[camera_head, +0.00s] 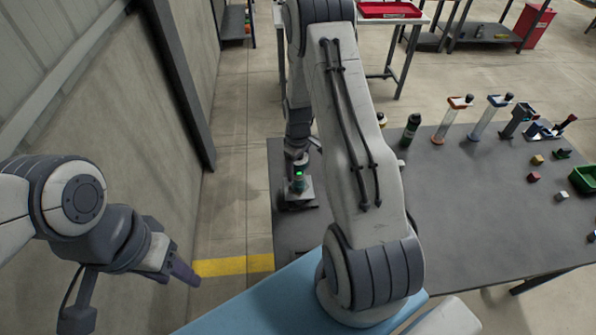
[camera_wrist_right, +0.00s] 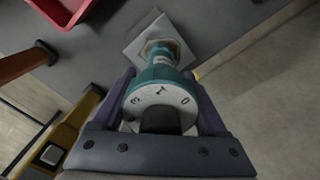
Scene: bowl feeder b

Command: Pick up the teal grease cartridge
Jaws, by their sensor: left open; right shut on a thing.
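The teal grease cartridge (camera_wrist_right: 161,76) has a pale round dial with numbers on its end. It sits between the two fingers of my right gripper (camera_wrist_right: 165,105), which is shut on it. Beyond it is a pale square plate with a hexagonal fitting (camera_wrist_right: 150,38); I cannot tell whether the cartridge touches it. In the head view the cartridge (camera_head: 299,185) is small at the table's left side, with my right gripper (camera_head: 298,172) over it, partly hidden by my right arm. My left gripper (camera_head: 184,273) is open and empty, left of the table.
The grey table (camera_head: 460,220) has a clear middle. Along its back stand a dark bottle (camera_head: 411,130) and several tools on stands (camera_head: 453,118). Small blocks (camera_head: 537,160) and a green bin (camera_head: 583,179) are at the right. A wall (camera_head: 100,100) is close on the left.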

